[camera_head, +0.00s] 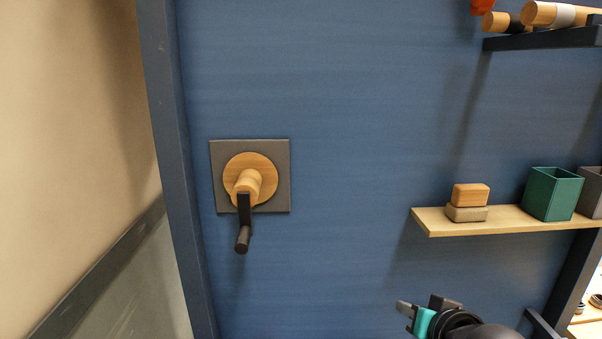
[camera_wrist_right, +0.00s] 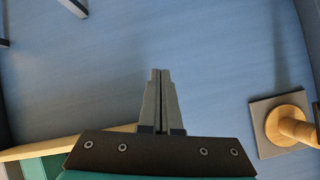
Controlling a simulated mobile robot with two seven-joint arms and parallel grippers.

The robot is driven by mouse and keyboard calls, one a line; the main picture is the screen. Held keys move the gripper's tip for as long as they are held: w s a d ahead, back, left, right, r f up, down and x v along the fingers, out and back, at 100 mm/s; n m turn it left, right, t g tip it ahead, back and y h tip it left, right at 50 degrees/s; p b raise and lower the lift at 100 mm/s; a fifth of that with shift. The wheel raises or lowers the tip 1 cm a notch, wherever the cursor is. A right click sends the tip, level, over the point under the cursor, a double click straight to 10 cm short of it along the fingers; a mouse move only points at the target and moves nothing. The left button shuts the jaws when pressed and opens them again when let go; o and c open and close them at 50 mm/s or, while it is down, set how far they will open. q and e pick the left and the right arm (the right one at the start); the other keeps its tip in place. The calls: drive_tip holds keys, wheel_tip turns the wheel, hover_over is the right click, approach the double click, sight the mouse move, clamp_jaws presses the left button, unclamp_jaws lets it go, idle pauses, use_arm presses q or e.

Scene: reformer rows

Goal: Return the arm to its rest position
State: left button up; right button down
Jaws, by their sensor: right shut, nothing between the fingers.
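My right gripper (camera_head: 404,307) is low in the head view, right of centre, in front of the blue wall panel (camera_head: 340,120). In the right wrist view its two fingers (camera_wrist_right: 161,75) are pressed together with nothing between them. It touches nothing that I can see. A wooden knob with a dark crank handle (camera_head: 243,222) sits on a grey square plate (camera_head: 282,200) on the panel, up and left of the gripper. The knob (camera_wrist_right: 286,125) also shows at the right of the wrist view. My left gripper is in neither view.
A wooden shelf (camera_head: 440,225) above and right of the gripper holds two stacked blocks (camera_head: 470,196), a green open box (camera_head: 552,193) and a grey box (camera_head: 592,192). A dark upper shelf (camera_head: 540,41) holds wooden rollers. The panel between crank and shelf is clear.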

drive_tip(key=s+a+f+n+g, duration=0.1)
drive_tip(key=s+f+n+g, duration=0.15)
drive_tip(key=s+f, duration=0.45)
drive_tip(key=s+a+f+n+g+h, duration=0.1)
drive_tip(key=s+f+g, duration=0.25)
drive_tip(key=s, duration=0.75)
drive_tip(key=s+a+f+n+g, duration=0.1)
drive_tip(key=s+f+n+g, duration=0.1)
drive_tip(key=s+f, duration=0.5)
wheel_tip(320, 180, down, 30)
drive_tip(key=s+g+b, duration=0.1)
drive_tip(key=s+b, duration=0.2)
drive_tip(key=b, duration=0.6)
drive_tip(key=s+d+f+b, duration=0.1)
drive_tip(key=s+f+b, duration=0.3)
drive_tip(key=s+f, duration=0.3)
drive_tip(key=s+d+f+g+b, duration=0.1)
drive_tip(key=s+d+f+b, duration=0.1)
drive_tip(key=s+f, duration=0.6)
wheel_tip(320, 180, down, 6)
drive_tip(key=shift+f+g+b, duration=0.25)
drive_tip(key=shift+g+b, duration=0.05)
drive_tip(key=shift+b, duration=0.6)
drive_tip(key=shift+d, duration=0.1)
